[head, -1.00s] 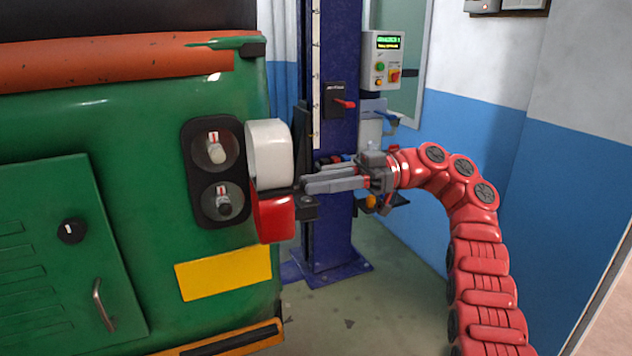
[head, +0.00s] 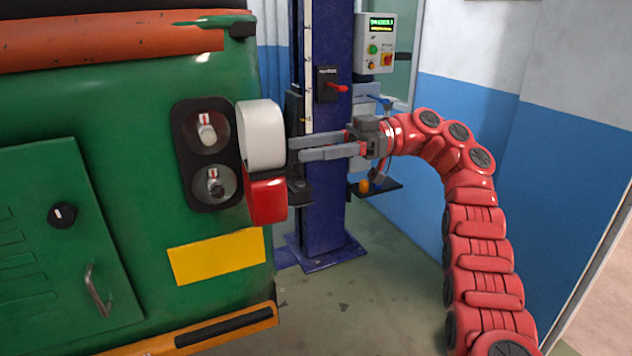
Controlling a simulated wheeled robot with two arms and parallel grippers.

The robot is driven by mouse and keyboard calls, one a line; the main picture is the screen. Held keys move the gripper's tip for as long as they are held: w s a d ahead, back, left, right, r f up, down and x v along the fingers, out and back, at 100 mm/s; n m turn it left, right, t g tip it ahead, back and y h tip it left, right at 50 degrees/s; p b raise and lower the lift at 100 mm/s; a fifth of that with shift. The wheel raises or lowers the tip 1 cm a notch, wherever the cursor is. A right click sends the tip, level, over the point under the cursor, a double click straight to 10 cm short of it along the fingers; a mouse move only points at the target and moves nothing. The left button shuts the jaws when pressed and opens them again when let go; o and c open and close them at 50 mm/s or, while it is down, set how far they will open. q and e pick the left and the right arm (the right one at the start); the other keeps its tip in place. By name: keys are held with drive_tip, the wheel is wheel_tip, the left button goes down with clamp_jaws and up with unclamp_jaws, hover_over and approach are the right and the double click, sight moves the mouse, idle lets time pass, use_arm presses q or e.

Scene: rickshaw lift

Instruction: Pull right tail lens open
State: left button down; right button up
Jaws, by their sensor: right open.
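The right tail lens is a white (head: 262,134) and red (head: 268,197) cover, swung out to the right of its black lamp housing (head: 207,152) on the green rickshaw's rear. Two bulbs (head: 207,129) show bare in the housing. My right gripper (head: 296,148) comes in from the right, with its fingers parted and pointing left. The fingertips are just right of the lens edge, near where white meets red; I cannot tell if they touch it. Nothing shows between the fingers. My left gripper is not in view.
A blue lift post (head: 328,215) stands right behind my right gripper. A control box (head: 375,45) with buttons and a red lever (head: 338,87) are on or near it. A green hatch with a handle (head: 97,290) and a yellow plate (head: 218,256) are on the rickshaw. Floor at right is clear.

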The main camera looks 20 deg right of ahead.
drive_tip(key=s+a+r+b, duration=0.1)
drive_tip(key=s+a, duration=0.1)
drive_tip(key=s, duration=0.5)
drive_tip(key=s+a+r+b, duration=0.1)
drive_tip(key=s+a, duration=0.1)
drive_tip(key=s, duration=0.6)
drive_tip(key=shift+s+a, duration=0.15)
drive_tip(key=shift+a, duration=0.2)
